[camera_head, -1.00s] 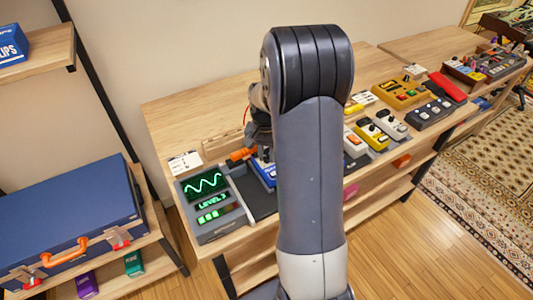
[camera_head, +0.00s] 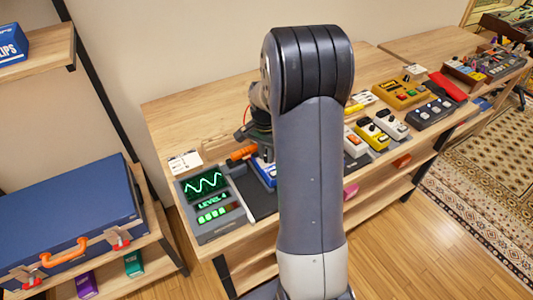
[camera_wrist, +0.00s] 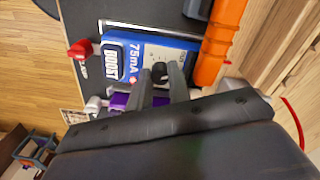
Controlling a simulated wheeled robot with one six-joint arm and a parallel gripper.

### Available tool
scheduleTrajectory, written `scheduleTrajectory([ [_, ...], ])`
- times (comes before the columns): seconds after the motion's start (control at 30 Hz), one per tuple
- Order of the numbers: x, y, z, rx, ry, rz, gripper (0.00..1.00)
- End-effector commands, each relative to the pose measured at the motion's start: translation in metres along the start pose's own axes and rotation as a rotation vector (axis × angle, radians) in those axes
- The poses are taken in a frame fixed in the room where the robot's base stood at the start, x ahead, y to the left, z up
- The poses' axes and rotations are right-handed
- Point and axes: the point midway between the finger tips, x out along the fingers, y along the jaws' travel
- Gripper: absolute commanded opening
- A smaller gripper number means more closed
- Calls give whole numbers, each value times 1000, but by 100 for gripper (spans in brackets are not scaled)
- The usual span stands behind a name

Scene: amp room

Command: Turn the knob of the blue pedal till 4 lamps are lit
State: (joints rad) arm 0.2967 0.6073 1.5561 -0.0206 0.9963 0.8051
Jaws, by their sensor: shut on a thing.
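The blue pedal (camera_wrist: 172,52) lies in the wrist view, with a "BOOST" label and "75mA" printed on it. Its dark knob (camera_wrist: 159,71) is between the fingertips of my gripper (camera_wrist: 161,76), which is shut on it. In the head view a part of the blue pedal (camera_head: 263,173) shows beside my arm; the knob and fingertips are hidden there. The tester (camera_head: 203,225) stands left of the pedal. Its screen shows a green wave and "LEVEL 4", with several green lamps (camera_head: 212,214) lit below and a dark red part at the right of the row.
An orange cylindrical part (camera_wrist: 222,42) lies right beside the pedal. A red piece (camera_wrist: 80,48) and a purple thing (camera_wrist: 121,101) are also close. In the head view, yellow (camera_head: 372,136) and white pedals stand right of my arm. The table's back left (camera_head: 190,115) is bare.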

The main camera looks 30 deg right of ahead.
Motion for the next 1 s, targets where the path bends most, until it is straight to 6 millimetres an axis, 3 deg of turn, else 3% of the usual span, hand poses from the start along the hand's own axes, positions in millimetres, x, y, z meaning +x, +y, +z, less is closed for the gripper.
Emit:
scheduleTrajectory([
  [0.3, -1, 0, -1, 116, -2, -1, 0],
  [0.77, -1, 0, -1, 131, -2, -1, 0],
  [0.8, -1, 0, -1, 131, -2, -1, 20],
  [0.9, 0, 0, 0, 131, -2, -1, 28],
  [1.0, 0, 0, 0, 131, -2, -1, 28],
])
